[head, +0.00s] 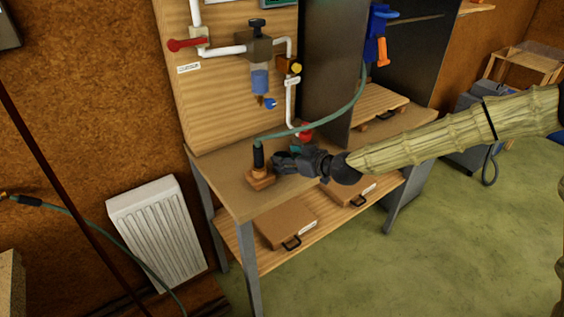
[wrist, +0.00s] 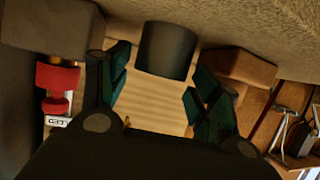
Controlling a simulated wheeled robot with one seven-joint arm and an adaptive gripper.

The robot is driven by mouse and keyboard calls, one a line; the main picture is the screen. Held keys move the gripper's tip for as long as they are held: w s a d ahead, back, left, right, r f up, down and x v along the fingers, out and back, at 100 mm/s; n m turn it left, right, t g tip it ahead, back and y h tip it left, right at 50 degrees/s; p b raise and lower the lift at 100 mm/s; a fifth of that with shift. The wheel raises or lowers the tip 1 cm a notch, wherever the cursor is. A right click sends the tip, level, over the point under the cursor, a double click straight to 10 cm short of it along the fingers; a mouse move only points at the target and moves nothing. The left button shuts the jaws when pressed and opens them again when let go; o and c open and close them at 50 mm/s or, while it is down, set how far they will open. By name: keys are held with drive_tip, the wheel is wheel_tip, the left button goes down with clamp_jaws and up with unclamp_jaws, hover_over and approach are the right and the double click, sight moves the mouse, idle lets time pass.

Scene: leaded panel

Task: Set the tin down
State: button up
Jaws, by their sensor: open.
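I cannot make out a thing that is surely a tin. My gripper (head: 280,161) is over the workbench top, just right of a black upright cylinder (head: 258,157) in a wooden block (head: 260,179). In the wrist view my gripper (wrist: 160,80) has its teal-sided fingers apart. A dark cylinder (wrist: 168,50) shows ahead between them, and I cannot tell whether they touch it. A pale striped wooden surface shows behind the fingers.
A green hose (head: 335,122) runs from the black cylinder up toward a blue and orange tool (head: 378,38). A pipe panel (head: 222,100) stands behind the workbench (head: 232,190). Wooden cases (head: 285,222) lie on the lower shelf. A white radiator (head: 158,232) stands left.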

sight(281, 154)
drive_tip(key=shift+x, duration=1.25)
drive_tip(key=c, duration=0.9)
drive_tip(key=shift+r, duration=0.1)
